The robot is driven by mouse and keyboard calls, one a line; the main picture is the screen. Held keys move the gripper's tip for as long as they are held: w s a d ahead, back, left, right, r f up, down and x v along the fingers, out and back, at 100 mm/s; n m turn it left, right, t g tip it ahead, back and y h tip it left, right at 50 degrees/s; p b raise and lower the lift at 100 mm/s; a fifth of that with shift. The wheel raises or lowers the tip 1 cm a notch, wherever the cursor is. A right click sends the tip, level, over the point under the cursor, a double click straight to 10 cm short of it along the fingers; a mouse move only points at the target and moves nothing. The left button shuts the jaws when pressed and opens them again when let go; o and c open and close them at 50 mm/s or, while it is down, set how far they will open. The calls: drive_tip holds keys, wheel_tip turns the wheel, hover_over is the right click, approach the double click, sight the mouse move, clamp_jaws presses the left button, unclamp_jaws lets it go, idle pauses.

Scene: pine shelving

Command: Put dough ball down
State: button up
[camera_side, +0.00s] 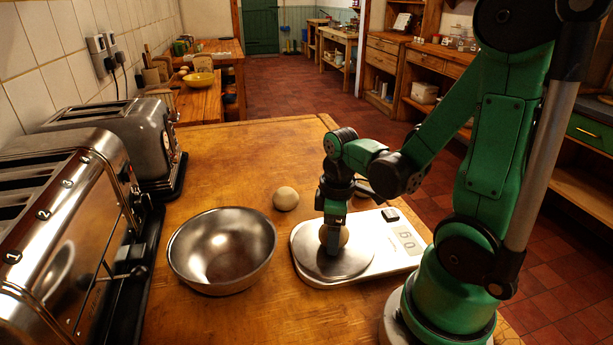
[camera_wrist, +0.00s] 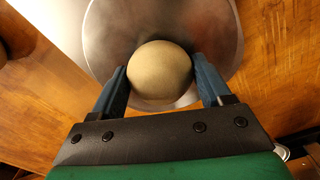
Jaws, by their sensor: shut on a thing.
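A pale round dough ball (camera_wrist: 160,72) sits between the two fingers of my gripper (camera_wrist: 163,88) in the wrist view. In the side view my gripper (camera_side: 334,236) points down over the round metal plate of the kitchen scale (camera_side: 350,265), shut on the dough ball (camera_side: 343,236). The ball is at or just above the plate; I cannot tell if it touches. The fingers hide part of it in the side view. The scale has a display on its right side. A second dough ball (camera_side: 286,198) lies on the wooden counter behind the scale.
An empty steel bowl (camera_side: 222,250) stands just left of the scale. Two metal toasters (camera_side: 62,230) line the left wall. Another pale round thing shows partly behind my gripper. The counter (camera_side: 225,150) is clear at the back.

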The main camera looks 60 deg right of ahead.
drive_tip(key=shift+f, duration=0.15)
drive_tip(key=o, duration=0.8)
drive_tip(key=shift+c, duration=0.2)
wheel_tip(320, 180, up, 12)
drive_tip(key=w+a+f+m+t, duration=0.1)
drive_tip(key=w+a+m+t, duration=0.3)
drive_tip(key=w+a+t, duration=0.2)
drive_tip(key=shift+a+t, duration=0.6)
drive_tip(key=shift+a, duration=0.6)
drive_tip(key=shift+w, duration=0.1)
idle(0.7)
